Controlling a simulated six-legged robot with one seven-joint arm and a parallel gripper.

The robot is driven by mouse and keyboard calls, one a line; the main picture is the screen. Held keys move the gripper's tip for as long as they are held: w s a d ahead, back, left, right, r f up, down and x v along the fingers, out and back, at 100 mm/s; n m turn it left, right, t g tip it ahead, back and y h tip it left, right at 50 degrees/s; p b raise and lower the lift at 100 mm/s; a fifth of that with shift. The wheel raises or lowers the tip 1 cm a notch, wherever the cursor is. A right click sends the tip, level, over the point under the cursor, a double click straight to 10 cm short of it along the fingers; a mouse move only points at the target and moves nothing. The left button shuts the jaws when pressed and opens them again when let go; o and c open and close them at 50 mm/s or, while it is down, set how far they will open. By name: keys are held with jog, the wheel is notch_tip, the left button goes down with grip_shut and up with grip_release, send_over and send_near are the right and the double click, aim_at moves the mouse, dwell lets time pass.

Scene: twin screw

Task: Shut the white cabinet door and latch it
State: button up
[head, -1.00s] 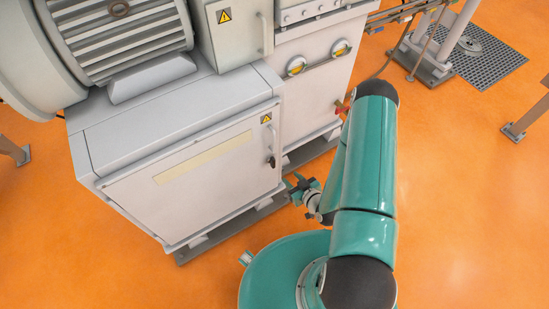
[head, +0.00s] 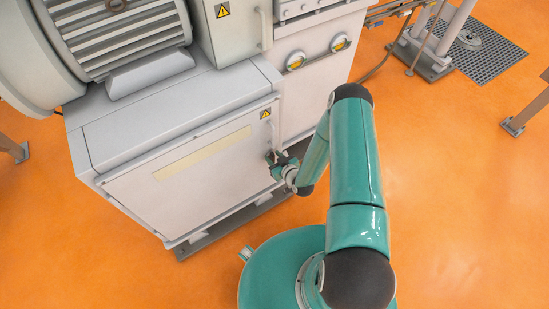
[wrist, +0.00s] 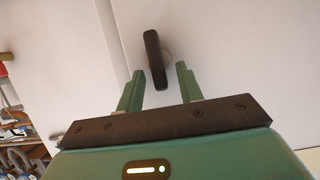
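The white cabinet door (head: 190,195) faces me at the lower front of the machine, with a pale strip across it and a yellow warning label at its upper right. It lies close to its frame; I cannot tell whether it is fully flush. The black latch handle (wrist: 153,55) stands near upright on the white panel in the wrist view. My gripper (wrist: 161,72) is open, its two green fingers apart, with the handle's lower end between or just beyond the tips. No grip shows. In the head view my gripper (head: 277,160) covers the handle at the door's right edge.
A large grey ribbed motor (head: 120,40) sits above the cabinet. A grey base rail (head: 215,235) runs along the cabinet's foot. The orange floor (head: 450,200) to the right is clear, with a grate (head: 485,60) farther back.

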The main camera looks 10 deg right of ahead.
grip_shut()
jog(key=shift+d, duration=0.1)
dwell(0.3)
jog(key=shift+w+d+f+m+t+y, duration=0.15)
jog(key=shift+d+f+m+y, duration=0.25)
jog(key=shift+m+y, duration=1.35)
jog(key=shift+w+d+f+m+t+y, duration=0.1)
jog(key=shift+d+f+m+t+y, duration=0.4)
jog(key=shift+m, duration=2.3)
jog(key=shift+w+d+f+m+g+y, duration=0.15)
jog(key=shift+f+m+y, duration=0.15)
jog(key=shift+m+y, duration=1.55)
jog(key=shift+m+h, duration=0.3)
jog(key=shift+m, duration=0.1)
grip_release()
